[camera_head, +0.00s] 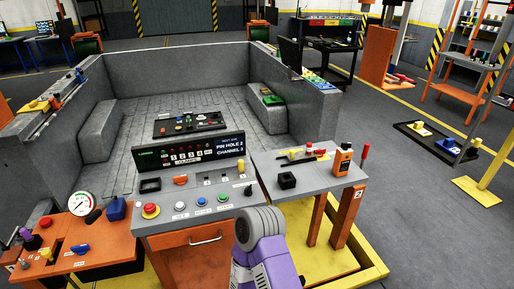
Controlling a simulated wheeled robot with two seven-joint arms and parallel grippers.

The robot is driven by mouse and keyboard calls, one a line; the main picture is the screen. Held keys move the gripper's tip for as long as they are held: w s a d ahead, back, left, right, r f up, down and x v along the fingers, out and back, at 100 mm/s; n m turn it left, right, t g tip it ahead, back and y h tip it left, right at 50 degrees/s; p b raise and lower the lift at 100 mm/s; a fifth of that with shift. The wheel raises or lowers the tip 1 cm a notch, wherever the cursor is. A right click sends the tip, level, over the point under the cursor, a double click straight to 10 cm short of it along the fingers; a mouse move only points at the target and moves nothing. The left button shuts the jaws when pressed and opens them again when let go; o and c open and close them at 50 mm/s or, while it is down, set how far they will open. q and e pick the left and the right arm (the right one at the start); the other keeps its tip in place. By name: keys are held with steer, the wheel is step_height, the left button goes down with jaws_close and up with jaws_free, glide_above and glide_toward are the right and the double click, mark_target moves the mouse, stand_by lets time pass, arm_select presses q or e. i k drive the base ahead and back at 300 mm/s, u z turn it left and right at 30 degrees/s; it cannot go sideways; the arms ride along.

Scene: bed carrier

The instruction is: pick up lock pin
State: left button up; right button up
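I cannot tell for sure which item is the lock pin. On the grey-topped side table on the right, a thin red-topped upright piece (365,151) stands at the right edge. An orange handheld device (342,160) stands beside it. A dark slim tool (297,157) lies on the same table near yellow and red bits. A small black square holder (287,181) sits nearer the front. Neither of my grippers is in view.
An orange table (75,258) with a gauge (81,203) is on the left. A walled grey bed (210,70) lies behind.

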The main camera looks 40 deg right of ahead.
mark_target(309, 145)
steer(key=u, duration=1.65)
steer(key=k, duration=1.6)
steer(key=z, duration=1.3)
